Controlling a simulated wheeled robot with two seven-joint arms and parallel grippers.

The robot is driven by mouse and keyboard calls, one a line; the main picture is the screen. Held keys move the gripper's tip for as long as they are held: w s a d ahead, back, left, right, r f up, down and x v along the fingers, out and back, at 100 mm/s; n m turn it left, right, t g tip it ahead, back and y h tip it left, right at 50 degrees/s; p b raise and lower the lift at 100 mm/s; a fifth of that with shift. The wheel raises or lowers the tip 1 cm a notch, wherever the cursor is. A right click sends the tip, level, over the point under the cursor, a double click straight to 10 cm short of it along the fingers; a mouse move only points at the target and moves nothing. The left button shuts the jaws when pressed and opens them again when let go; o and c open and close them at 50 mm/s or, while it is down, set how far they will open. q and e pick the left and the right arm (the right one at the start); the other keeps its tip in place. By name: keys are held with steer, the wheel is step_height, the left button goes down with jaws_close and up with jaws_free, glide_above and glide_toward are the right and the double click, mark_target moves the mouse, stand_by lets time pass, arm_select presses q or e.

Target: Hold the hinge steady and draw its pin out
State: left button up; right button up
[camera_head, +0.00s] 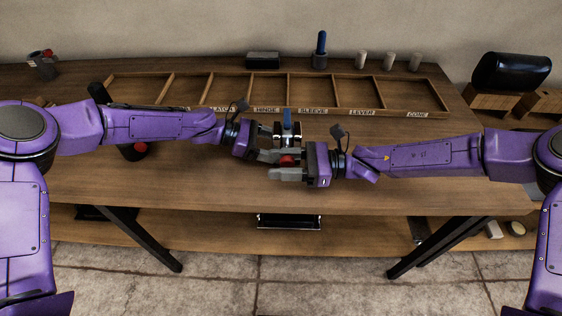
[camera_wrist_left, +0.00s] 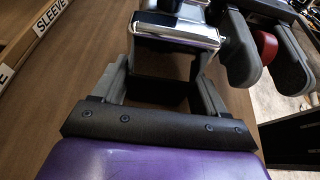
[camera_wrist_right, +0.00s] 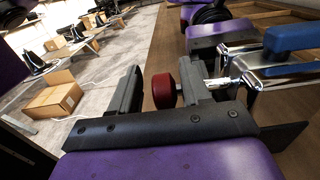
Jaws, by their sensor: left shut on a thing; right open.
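The chrome hinge (camera_wrist_right: 285,72) has a blue part (camera_wrist_right: 292,38) on it; the blue part also shows in the head view (camera_head: 287,120). My left gripper (camera_wrist_left: 165,90) is shut on the hinge, whose chrome body (camera_wrist_left: 180,32) lies across its fingertips. The pin has a red knob (camera_wrist_right: 163,91) and a silver shaft (camera_wrist_right: 218,82) running toward the hinge. How much shaft is inside the hinge is hidden. My right gripper (camera_head: 287,164) is open, with the red knob between its fingers. I cannot tell whether either finger touches it.
A divided wooden tray (camera_head: 345,112) with labelled compartments runs along the back. Behind it stand a dark box (camera_head: 262,60), a blue-handled tool (camera_head: 320,48) and small grey cylinders (camera_head: 388,61). A black object with a red end (camera_head: 140,148) lies left. The table's front is clear.

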steer(key=d, duration=1.2)
steer(key=shift+w, duration=0.2)
arm_select(q)
steer(key=o, duration=1.6)
steer(key=shift+c, duration=0.2)
